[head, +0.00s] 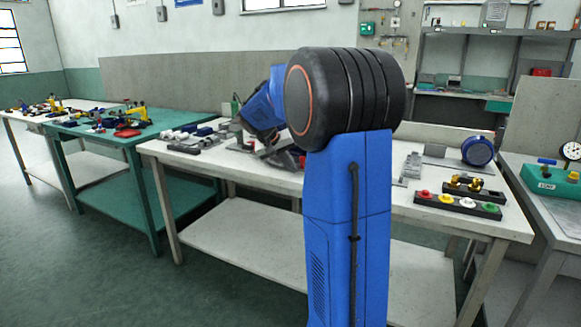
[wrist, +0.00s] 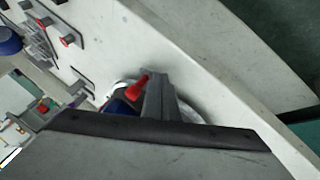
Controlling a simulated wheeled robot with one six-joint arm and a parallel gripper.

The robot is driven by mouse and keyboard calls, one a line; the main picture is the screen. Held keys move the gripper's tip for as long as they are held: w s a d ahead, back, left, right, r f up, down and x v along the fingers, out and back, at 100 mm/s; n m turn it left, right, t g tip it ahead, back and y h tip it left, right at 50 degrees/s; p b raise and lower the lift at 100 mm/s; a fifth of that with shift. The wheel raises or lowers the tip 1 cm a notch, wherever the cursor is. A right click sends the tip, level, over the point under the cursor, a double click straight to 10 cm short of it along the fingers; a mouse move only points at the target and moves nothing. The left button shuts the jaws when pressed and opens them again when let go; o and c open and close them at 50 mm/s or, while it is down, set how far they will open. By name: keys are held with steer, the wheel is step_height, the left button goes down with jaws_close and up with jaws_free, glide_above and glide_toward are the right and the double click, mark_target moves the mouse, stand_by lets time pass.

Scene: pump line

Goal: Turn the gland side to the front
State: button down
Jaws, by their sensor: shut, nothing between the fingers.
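My gripper (wrist: 157,78) shows in the wrist view as grey fingers closed together, with nothing seen between them. A red handle (wrist: 137,88) is close beside the fingers, on their left; I cannot tell whether they touch. A blue body (wrist: 119,106) with a pale rounded part around it lies just below the handle, partly hidden by my gripper's dark-edged housing. I cannot make out the gland side or which way it faces. In the head view my own arm covers most of this spot on the middle bench.
The middle bench (head: 415,207) holds a blue round part (head: 478,151) and a dark strip with coloured knobs (head: 457,205) at right, and several small parts at left. A green box with a gauge (head: 553,181) stands on the right bench. Bare bench top shows beyond my fingers.

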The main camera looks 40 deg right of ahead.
steer(key=shift+n+t, duration=0.5)
steer(key=shift+n, duration=0.3)
steer(key=shift+s+d, duration=1.7)
steer(key=shift+d, duration=0.2)
